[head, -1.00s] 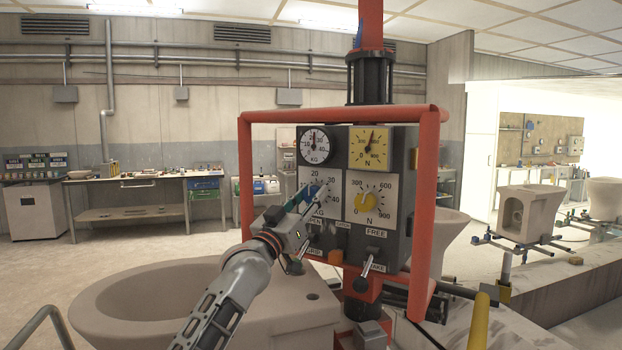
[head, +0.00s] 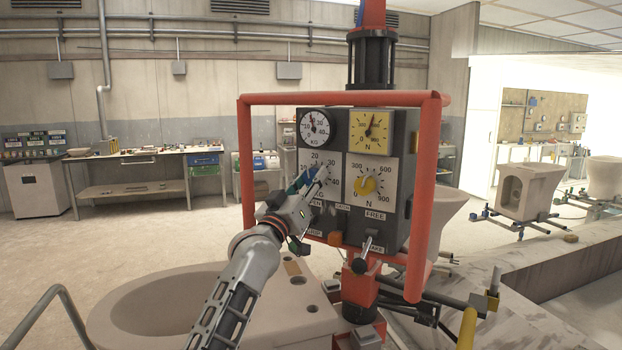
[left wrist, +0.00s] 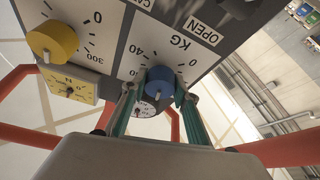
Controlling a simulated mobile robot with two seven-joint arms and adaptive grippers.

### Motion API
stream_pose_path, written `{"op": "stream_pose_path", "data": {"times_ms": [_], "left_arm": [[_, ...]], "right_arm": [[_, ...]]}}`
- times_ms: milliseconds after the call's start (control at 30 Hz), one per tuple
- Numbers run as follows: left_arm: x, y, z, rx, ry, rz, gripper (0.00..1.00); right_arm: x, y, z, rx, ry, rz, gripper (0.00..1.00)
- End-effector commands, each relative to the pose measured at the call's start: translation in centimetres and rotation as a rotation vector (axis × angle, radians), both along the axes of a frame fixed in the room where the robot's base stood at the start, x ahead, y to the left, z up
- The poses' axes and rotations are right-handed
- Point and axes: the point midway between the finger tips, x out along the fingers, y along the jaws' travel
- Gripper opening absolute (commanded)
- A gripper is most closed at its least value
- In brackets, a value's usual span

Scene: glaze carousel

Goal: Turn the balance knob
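The grey control panel (head: 388,142) hangs inside a red frame. Its lower left dial plate, marked KG, carries a blue knob (left wrist: 158,80), clear in the left wrist view but mostly hidden in the head view. My left gripper (left wrist: 160,88) has its teal fingers on either side of this knob, seemingly closed against it; it also shows in the head view (head: 316,178). The round KG gauge (head: 314,128) above has its needle a little left of upright. A yellow knob (head: 365,186) sits on the N dial to the right. My right gripper is out of view.
The red frame (head: 429,190) surrounds the panel. Small levers, including one with a black knob (head: 360,265), stick out below the dials. A beige basin (head: 190,312) stands below my left arm. Workbenches line the far wall.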

Motion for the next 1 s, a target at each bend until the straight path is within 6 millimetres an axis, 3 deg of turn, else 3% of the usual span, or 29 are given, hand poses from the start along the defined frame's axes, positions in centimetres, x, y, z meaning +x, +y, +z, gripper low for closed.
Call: {"op": "stream_pose_path", "data": {"times_ms": [567, 1000], "left_arm": [[-0.9, 0.5, -0.5, 0.001, 0.001, 0.001, 0.45], [-7.1, 3.7, -3.3, 0.001, 0.000, 0.001, 0.45]], "right_arm": [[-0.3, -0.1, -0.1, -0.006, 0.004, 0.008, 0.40], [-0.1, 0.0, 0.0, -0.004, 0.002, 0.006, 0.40]]}}
